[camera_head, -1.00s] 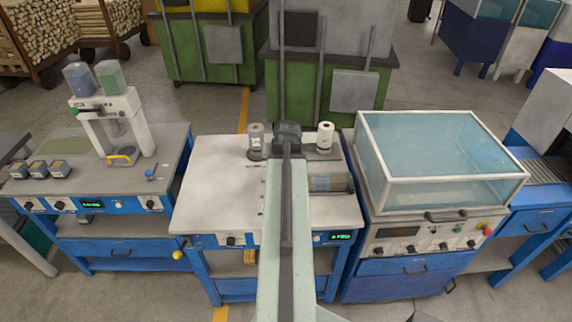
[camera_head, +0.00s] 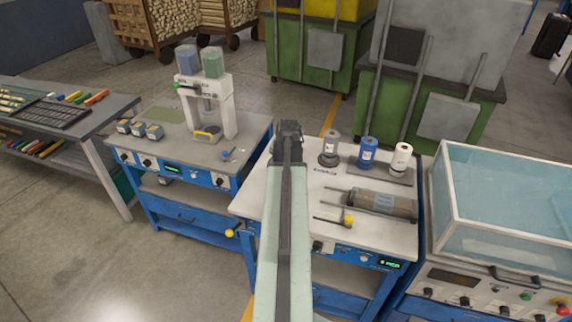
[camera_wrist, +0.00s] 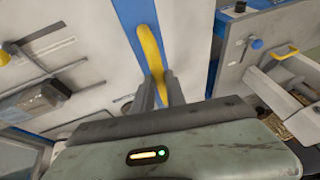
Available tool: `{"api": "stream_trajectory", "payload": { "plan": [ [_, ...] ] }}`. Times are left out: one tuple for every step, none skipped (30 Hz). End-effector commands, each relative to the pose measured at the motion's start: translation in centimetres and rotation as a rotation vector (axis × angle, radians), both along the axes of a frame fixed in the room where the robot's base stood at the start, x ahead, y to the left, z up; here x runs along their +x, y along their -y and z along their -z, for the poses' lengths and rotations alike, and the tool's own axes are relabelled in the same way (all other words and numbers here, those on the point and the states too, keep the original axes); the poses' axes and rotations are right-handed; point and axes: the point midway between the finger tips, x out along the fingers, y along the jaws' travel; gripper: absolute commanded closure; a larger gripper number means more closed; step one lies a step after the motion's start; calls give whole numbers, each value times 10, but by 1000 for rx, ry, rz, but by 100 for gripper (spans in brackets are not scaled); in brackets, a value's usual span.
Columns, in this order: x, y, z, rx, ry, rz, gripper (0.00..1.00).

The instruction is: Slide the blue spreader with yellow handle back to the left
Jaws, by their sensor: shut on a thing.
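The blue spreader (camera_wrist: 130,14) shows in the wrist view as a blue strip, with its yellow handle (camera_wrist: 150,48) on it. My gripper (camera_wrist: 158,88) has its two dark fingers shut on the yellow handle. In the head view my gripper (camera_head: 288,130) is at the left part of the pale worktable (camera_head: 300,190). My arm hides the spreader in that view.
A grey roller (camera_head: 380,203) and a rod with a yellow knob (camera_head: 348,220) lie on the table's right half. Grey (camera_head: 330,147), blue (camera_head: 367,153) and white (camera_head: 400,160) spools stand behind. A press bench (camera_head: 190,160) is at left, a clear-covered machine (camera_head: 500,210) at right.

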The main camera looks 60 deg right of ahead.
Motion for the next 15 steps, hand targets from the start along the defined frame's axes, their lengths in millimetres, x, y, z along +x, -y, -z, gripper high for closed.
{"api": "stream_trajectory", "payload": {
  "plan": [
    [5,0,-1,2,13,-2,100],
    [4,1,-1,1,14,0,100],
    [4,2,-1,2,16,1,100],
    [3,2,-1,2,16,2,100],
    [2,3,-1,1,15,4,100],
    [1,4,-1,1,16,6,100],
    [1,5,-1,1,16,6,100],
    [0,5,-1,1,16,7,100],
    [-1,6,-1,0,16,8,100],
    [-1,6,-1,-1,17,9,78],
    [-1,7,-1,0,17,10,70],
    [-2,7,-1,-1,16,10,62],
    [-3,7,-1,0,16,12,62],
    [-4,8,-1,0,15,13,62],
    [-5,8,-1,0,14,13,62]
  ]
}}
